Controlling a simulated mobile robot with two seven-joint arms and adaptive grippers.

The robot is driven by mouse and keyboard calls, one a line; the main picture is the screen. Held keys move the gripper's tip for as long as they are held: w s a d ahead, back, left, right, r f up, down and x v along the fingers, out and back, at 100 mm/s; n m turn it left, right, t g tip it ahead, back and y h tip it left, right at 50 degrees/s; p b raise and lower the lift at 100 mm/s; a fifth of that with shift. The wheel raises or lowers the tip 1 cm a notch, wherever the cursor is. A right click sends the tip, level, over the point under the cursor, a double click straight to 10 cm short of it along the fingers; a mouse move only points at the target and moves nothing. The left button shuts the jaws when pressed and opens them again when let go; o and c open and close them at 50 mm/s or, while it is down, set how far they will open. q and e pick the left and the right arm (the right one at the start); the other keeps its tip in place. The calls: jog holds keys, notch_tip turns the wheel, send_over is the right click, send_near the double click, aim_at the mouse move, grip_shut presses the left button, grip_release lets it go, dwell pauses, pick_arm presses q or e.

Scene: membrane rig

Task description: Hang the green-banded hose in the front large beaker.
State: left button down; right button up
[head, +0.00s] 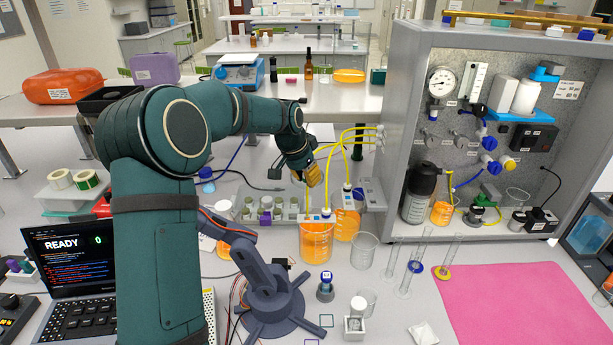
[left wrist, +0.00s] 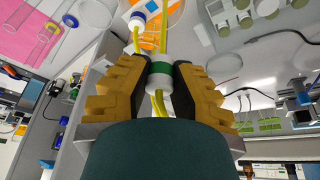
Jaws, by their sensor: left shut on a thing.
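My left gripper (head: 311,178) is above the front large beaker (head: 316,244), which holds orange liquid. In the left wrist view, the gripper (left wrist: 160,66) is shut on the white sleeve with a green band (left wrist: 160,72) on a yellow hose. The green-banded hose (left wrist: 164,32) runs on past the fingertips towards the orange liquid. I cannot tell whether its end is inside the beaker. My right gripper is out of view.
A grey cabinet (head: 388,95) with fittings stands right; yellow hoses (head: 350,131) arch from its side. An empty beaker (head: 364,250) and glass cylinders (head: 412,270) stand right of the beakers. A small dark arm (head: 272,295) and a laptop (head: 70,270) are nearer. A pink mat (head: 535,305) lies right.

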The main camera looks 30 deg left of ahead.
aim_at(306, 216)
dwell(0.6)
pick_arm(q)
jog(key=shift+f, duration=1.5)
jog(key=shift+f+b, duration=2.9)
jog(key=shift+f, duration=1.75)
jog(key=c, duration=0.9)
grip_release()
jog(key=shift+r, duration=0.1)
